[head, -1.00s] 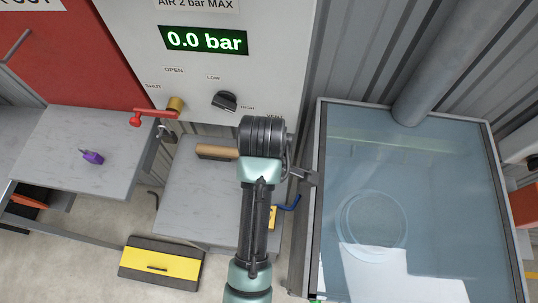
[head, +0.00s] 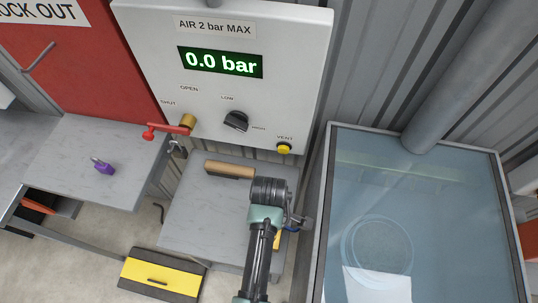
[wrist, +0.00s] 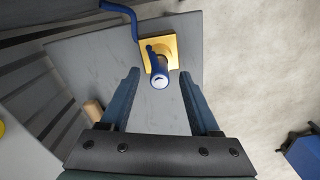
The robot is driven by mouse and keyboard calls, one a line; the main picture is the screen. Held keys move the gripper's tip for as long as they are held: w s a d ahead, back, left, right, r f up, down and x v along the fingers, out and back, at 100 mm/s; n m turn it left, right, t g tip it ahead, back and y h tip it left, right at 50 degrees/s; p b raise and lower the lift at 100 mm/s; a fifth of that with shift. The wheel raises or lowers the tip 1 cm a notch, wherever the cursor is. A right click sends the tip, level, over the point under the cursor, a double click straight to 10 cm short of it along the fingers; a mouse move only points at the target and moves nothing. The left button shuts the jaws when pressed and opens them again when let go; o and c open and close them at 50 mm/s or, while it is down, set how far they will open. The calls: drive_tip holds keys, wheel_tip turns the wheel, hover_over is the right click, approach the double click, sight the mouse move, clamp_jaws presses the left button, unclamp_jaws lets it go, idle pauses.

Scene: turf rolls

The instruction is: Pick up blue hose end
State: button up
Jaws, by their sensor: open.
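The blue hose end (wrist: 160,72) stands up from a yellow square base (wrist: 167,46) on the grey bench, its pale tip facing the wrist camera. My gripper (wrist: 163,72) is open, with its two dark fingers on either side of the hose end in the wrist view and nothing held. Whether the tip is level with the fingers or still below them I cannot tell. In the head view my wrist covers most of the hose end; a bit of blue hose (head: 292,229) and an edge of the yellow base (head: 277,240) show beside it.
A wooden-handled tool (head: 230,169) lies at the back of the bench (head: 190,215). A control panel with a red valve lever (head: 167,129) rises behind. A glass-topped tank (head: 410,180) stands close on the right. A purple padlock (head: 103,166) lies on the left table.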

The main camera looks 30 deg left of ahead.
drive_tip(key=shift+f, duration=0.6)
clamp_jaws()
drive_tip(key=shift+r, duration=0.15)
